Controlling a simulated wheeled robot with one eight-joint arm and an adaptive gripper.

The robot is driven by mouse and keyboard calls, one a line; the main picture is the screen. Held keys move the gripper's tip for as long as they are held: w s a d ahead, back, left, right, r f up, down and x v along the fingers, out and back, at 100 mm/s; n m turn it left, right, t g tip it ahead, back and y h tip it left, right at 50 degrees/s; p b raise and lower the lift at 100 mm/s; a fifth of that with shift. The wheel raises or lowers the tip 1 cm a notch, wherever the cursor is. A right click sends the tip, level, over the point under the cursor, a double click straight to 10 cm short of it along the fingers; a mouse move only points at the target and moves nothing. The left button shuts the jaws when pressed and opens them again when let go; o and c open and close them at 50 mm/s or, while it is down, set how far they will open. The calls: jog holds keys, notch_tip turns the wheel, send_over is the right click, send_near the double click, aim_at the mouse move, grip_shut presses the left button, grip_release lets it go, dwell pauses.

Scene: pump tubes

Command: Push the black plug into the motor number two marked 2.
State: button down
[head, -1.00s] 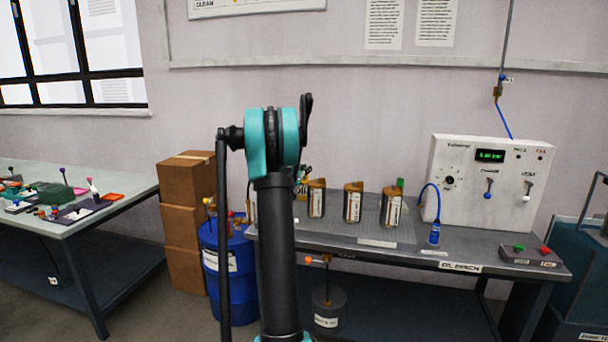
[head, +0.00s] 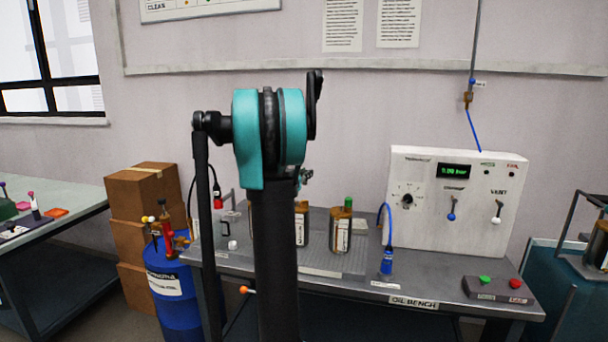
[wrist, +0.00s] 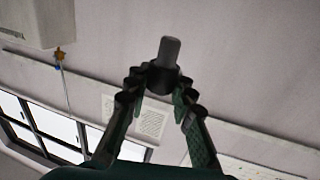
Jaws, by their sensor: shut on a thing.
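In the wrist view, my gripper (wrist: 158,84) is shut on a black plug (wrist: 161,80) with a grey cylindrical tip (wrist: 169,50). The tip points away from my gripper, toward the wall. In the head view, my own arm hides most of my gripper; only a small dark part (head: 305,179) shows beside the upper link, above the bench. I see no motor clearly marked 2 in either view. Behind my arm stand brown and dark canisters (head: 301,228) with white labels, one with a green top (head: 341,232); their markings are too small to read.
The grey oil bench (head: 410,277) holds a white panel box (head: 460,205), a blue bottle with a tube (head: 387,262) and a button box (head: 492,289). A blue drum (head: 173,300) and stacked cartons (head: 142,200) stand at left. The bench front middle is fairly clear.

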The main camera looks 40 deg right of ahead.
jog(key=shift+f, duration=2.85)
jog(key=shift+f, duration=1.75)
jog(key=c, duration=1.2)
grip_release()
jog(key=shift+a, duration=0.15)
jog(key=v, duration=1.1)
jog(key=shift+s+a, duration=0.15)
jog(key=shift+a, duration=0.2)
jog(key=shift+f, duration=0.1)
